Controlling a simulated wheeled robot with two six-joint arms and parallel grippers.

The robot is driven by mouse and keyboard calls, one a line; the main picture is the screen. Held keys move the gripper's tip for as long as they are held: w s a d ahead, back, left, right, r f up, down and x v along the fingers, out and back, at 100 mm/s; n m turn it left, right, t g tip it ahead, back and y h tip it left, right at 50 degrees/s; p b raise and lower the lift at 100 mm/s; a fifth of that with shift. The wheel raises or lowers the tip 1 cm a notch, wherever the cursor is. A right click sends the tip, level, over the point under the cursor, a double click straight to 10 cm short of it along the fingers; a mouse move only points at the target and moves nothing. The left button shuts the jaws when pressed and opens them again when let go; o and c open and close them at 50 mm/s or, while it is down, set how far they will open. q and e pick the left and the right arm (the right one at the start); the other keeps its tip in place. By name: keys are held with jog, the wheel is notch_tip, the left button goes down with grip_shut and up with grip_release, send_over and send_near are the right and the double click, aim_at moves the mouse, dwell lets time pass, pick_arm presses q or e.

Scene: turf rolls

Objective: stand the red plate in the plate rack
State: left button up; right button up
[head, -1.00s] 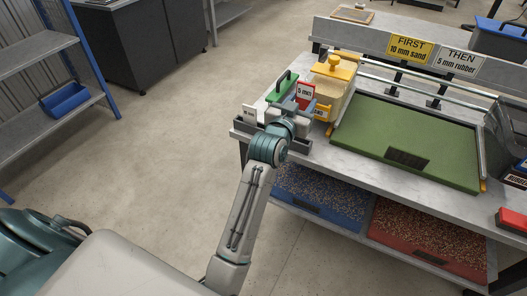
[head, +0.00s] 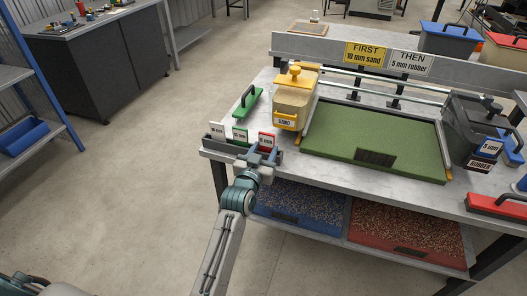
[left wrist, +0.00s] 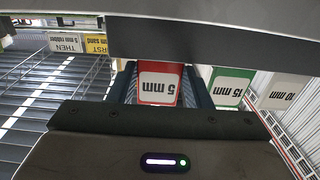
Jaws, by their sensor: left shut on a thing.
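The red plate (head: 266,141), marked 5 mm, is upright at the right end of the dark plate rack (head: 214,147) on the bench's left front corner. My left gripper (head: 263,155) is shut on it from the front. In the left wrist view the red plate (left wrist: 159,83) sits upside down between the fingers. Its lower edge is hidden by the rack's dark wall (left wrist: 215,42), so I cannot see if it is fully seated. A green plate (head: 240,134) and a white 10 mm plate (head: 218,130) stand beside it. My right gripper is out of view.
A sand hopper (head: 297,100) with a yellow knob and a green turf panel (head: 370,140) lie right of the rack. Floor left of the bench is clear.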

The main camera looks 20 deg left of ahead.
pick_arm(q)
jog(key=shift+f, duration=0.15)
jog(key=o, duration=1)
